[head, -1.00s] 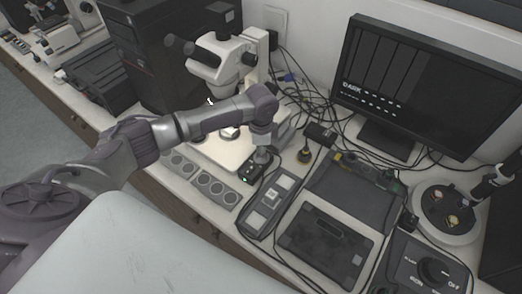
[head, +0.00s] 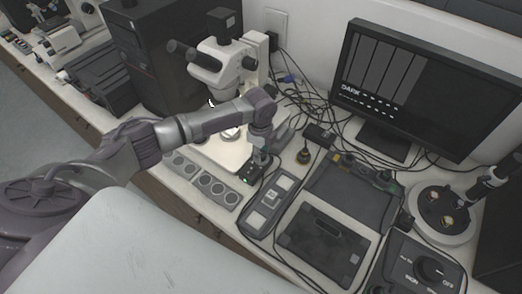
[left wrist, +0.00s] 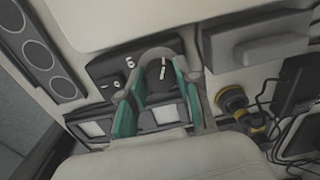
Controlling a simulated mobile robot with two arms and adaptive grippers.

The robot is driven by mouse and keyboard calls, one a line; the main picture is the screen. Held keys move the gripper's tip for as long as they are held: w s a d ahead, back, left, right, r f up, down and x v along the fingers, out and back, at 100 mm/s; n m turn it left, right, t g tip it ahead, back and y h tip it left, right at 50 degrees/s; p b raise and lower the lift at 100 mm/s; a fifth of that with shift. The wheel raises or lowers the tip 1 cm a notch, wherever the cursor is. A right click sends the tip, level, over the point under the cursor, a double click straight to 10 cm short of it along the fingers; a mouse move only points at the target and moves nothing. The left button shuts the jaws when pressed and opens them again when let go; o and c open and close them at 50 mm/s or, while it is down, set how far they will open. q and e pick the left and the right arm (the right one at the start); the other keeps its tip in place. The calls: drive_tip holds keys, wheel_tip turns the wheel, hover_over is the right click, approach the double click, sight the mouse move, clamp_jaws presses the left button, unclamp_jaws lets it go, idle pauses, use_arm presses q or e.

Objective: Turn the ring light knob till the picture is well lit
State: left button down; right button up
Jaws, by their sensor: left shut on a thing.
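The ring light control box (head: 247,177) is a small black box with a green light, in front of the microscope (head: 222,62). My left gripper (head: 259,160) reaches down to the box from above. In the left wrist view its teal-lined fingers (left wrist: 160,98) are shut around the knob. The monitor (head: 425,85) shows dim grey vertical bands and the word DARK. My right gripper is not in view.
A grey strip with round recesses (head: 208,185) lies left of the box. Cables (head: 300,120) run behind. A black device with a large dial (head: 428,270) stands at the lower right.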

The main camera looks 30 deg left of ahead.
use_arm(q)
drive_tip(key=shift+w+m, duration=0.1)
drive_tip(key=shift+m, duration=2.1)
drive_tip(key=c, duration=0.8)
unclamp_jaws()
drive_tip(key=shift+r, duration=0.1)
wheel_tip(320, 180, up, 12)
drive_tip(key=shift+s, duration=0.2)
drive_tip(key=shift+a, duration=0.1)
